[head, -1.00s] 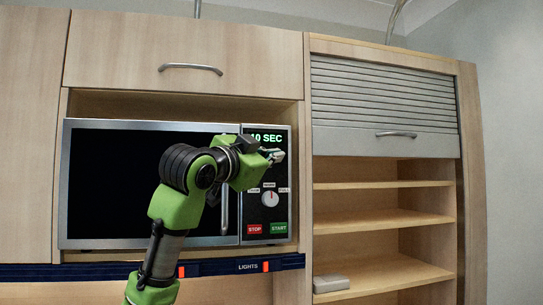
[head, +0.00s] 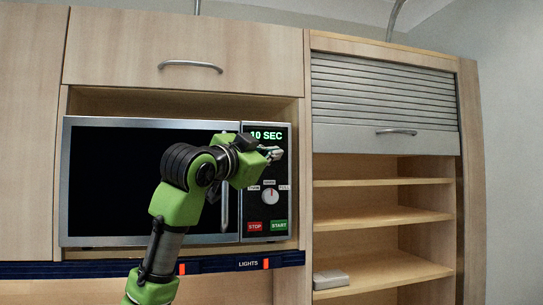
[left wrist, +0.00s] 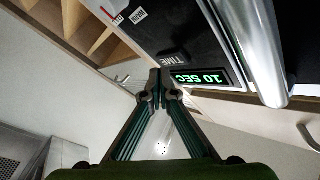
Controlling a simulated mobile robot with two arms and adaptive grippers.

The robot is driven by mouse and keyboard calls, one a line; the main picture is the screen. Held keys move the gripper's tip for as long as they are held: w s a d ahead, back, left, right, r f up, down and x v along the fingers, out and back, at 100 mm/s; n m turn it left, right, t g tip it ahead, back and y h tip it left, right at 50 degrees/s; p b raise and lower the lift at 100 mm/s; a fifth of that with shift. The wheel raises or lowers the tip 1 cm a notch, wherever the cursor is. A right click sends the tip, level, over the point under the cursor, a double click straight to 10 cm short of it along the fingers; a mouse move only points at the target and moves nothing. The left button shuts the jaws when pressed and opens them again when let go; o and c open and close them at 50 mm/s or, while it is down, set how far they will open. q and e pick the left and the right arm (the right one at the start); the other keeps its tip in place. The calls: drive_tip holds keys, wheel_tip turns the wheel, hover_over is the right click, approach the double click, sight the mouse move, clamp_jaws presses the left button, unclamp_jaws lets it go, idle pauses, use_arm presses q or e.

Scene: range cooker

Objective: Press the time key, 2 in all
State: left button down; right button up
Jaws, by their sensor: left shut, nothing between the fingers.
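The microwave (head: 72,180) has a control panel at its right side. Its green display (head: 267,134) reads 10 SEC; it also shows, turned over, in the left wrist view (left wrist: 205,77). The dark time key (left wrist: 173,59), labelled TIME, is beside the display in the left wrist view. In the head view my gripper hides it. My left gripper (head: 273,153) is shut and empty in front of the panel, just below the display. Its fingertips (left wrist: 164,79) are close to the time key; I cannot tell whether they touch. My right gripper is not in view.
Below the gripper are a round dial (head: 270,197), a red STOP key (head: 255,227) and a green START key (head: 279,226). The vertical door handle (left wrist: 245,50) is close to the gripper. Open shelves (head: 380,219) are on the right.

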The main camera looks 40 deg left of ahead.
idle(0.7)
use_arm(q)
drive_tip(key=shift+w+a, duration=0.25)
drive_tip(key=shift+a, duration=0.1)
drive_tip(key=shift+w+a+p, duration=0.3)
drive_tip(key=shift+a+p, duration=0.05)
drive_tip(key=shift+p, duration=0.2)
idle(0.5)
drive_tip(key=shift+d, duration=0.1)
drive_tip(key=shift+s+d, duration=0.55)
idle(0.3)
drive_tip(key=s+d, duration=0.3)
drive_tip(key=shift+s+d+b, duration=0.1)
drive_tip(key=shift+d+b, duration=0.3)
